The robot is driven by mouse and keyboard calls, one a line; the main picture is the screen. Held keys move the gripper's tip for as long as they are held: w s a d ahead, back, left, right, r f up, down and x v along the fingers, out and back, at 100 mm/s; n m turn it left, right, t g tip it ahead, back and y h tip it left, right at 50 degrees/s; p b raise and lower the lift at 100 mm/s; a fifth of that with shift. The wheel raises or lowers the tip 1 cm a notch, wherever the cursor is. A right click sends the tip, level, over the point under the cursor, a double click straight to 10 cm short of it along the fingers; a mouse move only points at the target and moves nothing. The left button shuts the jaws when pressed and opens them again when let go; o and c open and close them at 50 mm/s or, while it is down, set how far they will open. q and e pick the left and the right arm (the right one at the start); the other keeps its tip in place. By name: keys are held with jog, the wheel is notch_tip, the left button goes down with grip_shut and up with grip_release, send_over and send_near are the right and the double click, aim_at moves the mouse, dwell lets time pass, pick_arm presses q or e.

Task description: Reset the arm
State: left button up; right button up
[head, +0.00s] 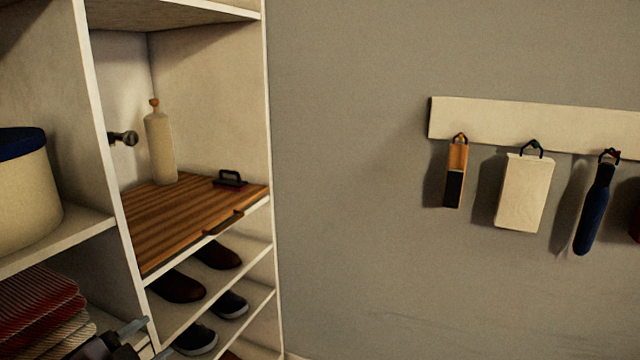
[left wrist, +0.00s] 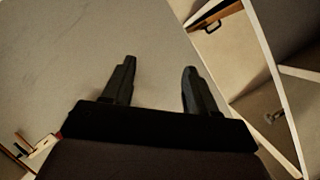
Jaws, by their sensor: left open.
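My left gripper (left wrist: 157,75) shows in the left wrist view with its two dark fingers apart and nothing between them. Bare grey wall lies behind the fingers. In the head view, part of my left gripper (head: 125,335) shows at the bottom left, in front of the shelf unit, and most of it is cut off by the lower edge. My right gripper is in neither view.
A white shelf unit (head: 272,180) fills the left, with a wooden board (head: 165,225), a bottle (head: 161,148), shoes (head: 218,254), folded cloths (head: 40,310) and a blue-lidded tub (head: 25,205). A hook rail (head: 490,122) holds hanging items on the wall (head: 350,230).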

pick_arm(q)
jog(key=s+d+f+n+g, duration=0.2)
jog(key=s+d+f+n, duration=0.2)
jog(key=s+f, duration=0.6)
jog(key=s+d+f+n+g, duration=0.2)
jog(key=s+d+f+n, duration=0.2)
jog(key=s+f, duration=0.7)
jog(key=shift+d+f+n+y, duration=0.35)
jog(key=shift+f+n, duration=0.25)
jog(key=shift+f, duration=0.25)
jog(key=shift+w, duration=0.1)
jog(key=shift+c, duration=1.5)
